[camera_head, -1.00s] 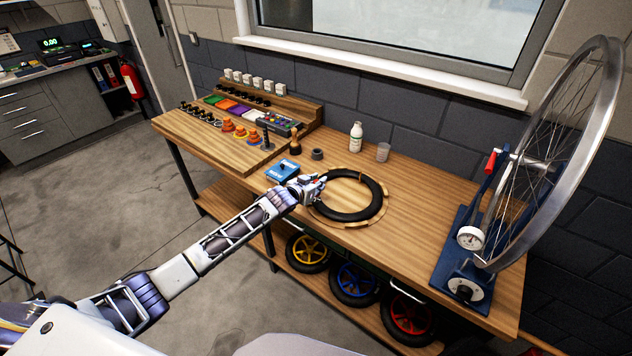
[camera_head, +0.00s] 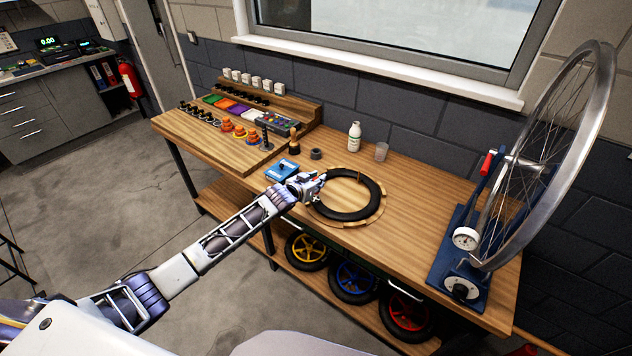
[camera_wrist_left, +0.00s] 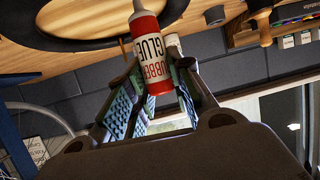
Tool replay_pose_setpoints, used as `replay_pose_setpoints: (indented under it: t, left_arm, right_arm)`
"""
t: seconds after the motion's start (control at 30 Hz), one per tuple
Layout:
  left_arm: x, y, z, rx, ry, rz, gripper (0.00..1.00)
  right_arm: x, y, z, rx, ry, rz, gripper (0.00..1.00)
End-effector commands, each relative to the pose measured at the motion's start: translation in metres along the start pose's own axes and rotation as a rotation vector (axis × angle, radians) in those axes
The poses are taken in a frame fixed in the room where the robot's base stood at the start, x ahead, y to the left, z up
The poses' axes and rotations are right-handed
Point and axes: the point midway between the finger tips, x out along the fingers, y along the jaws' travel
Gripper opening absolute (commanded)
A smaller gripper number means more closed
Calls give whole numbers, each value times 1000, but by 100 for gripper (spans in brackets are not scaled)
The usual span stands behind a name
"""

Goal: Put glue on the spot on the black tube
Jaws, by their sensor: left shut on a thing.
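The black tube (camera_head: 345,214) lies as a ring on a round wooden holder (camera_head: 373,221) on the bench. My left gripper (camera_head: 313,183) is at the ring's left edge, just above the bench. In the left wrist view, my left gripper (camera_wrist_left: 150,100) is shut on a red and white bottle marked rubber glue (camera_wrist_left: 152,60). The bottle's nozzle end runs out of the top of that view. Part of the black tube (camera_wrist_left: 80,42) shows at the upper left there. The spot on the tube cannot be made out. My right gripper is not in view.
A wheel in a blue stand (camera_head: 462,262) is at the right. Bench between is clear.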

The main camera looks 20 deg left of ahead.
Motion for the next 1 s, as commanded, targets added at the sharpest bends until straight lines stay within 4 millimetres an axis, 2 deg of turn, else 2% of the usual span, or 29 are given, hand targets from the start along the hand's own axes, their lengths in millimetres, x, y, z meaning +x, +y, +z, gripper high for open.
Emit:
replay_pose_setpoints:
  t: [0.13,1.0]
  left_arm:
    - [-4,0,-9,-1,0,0,6]
    - [-19,0,-46,-1,1,0,6]
  right_arm:
    - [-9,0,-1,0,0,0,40]
    - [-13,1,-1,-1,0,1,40]
